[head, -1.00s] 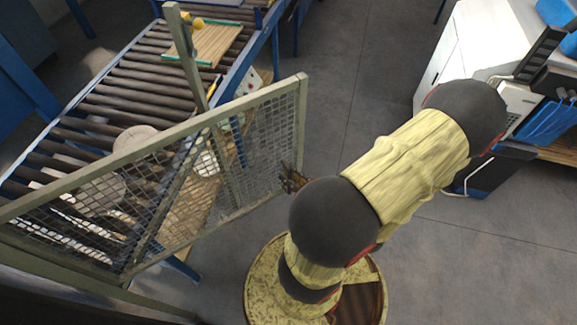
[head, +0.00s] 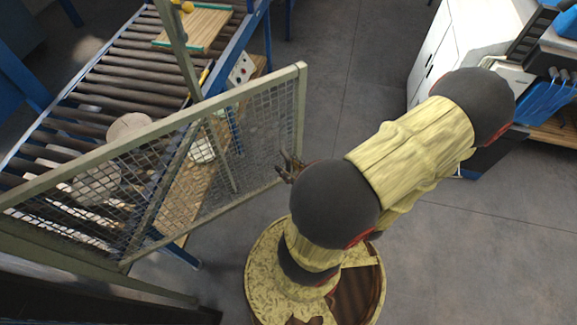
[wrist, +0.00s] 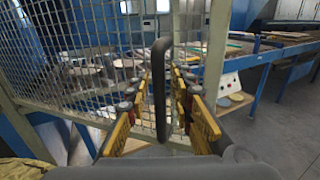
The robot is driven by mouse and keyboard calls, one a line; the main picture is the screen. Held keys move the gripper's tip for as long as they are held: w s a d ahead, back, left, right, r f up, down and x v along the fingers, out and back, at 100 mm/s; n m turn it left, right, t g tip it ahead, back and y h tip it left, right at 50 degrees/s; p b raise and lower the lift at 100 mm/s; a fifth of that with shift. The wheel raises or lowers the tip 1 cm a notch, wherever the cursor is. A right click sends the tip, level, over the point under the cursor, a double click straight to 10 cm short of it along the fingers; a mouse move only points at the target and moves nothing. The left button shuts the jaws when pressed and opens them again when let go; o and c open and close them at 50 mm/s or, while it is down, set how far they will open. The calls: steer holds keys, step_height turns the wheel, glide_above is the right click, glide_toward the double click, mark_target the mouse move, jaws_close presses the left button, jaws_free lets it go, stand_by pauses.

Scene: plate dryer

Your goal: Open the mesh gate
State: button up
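The mesh gate (head: 252,90) is a pale green metal frame filled with wire mesh. In the head view it stands at an angle in front of the roller conveyor, its right-hand post beside my arm. In the wrist view its mesh (wrist: 100,50) fills the left and its post (wrist: 215,55) stands just beyond my fingers. A dark upright bar handle (wrist: 160,90) is in front of the gate. My gripper (wrist: 159,92) has its two yellow-padded fingers apart, one on each side of the handle, with visible gaps. In the head view its fingertips (head: 287,166) show near the post, partly hidden by my arm.
The roller conveyor (head: 110,92) with round plates (head: 128,127) lies behind the gate. A wooden board (head: 200,27) rests at its far end. A white cabinet (head: 455,45) and a blue rack (head: 550,115) stand at the right. Grey floor between is clear.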

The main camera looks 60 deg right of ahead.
steer(key=shift+o, duration=0.2)
steer(key=shift+s, duration=0.1)
steer(key=s+a, duration=0.2)
steer(key=s, duration=0.9)
steer(key=shift+s, duration=0.35)
steer(key=shift+a, duration=0.1)
steer(key=shift+c, duration=0.2)
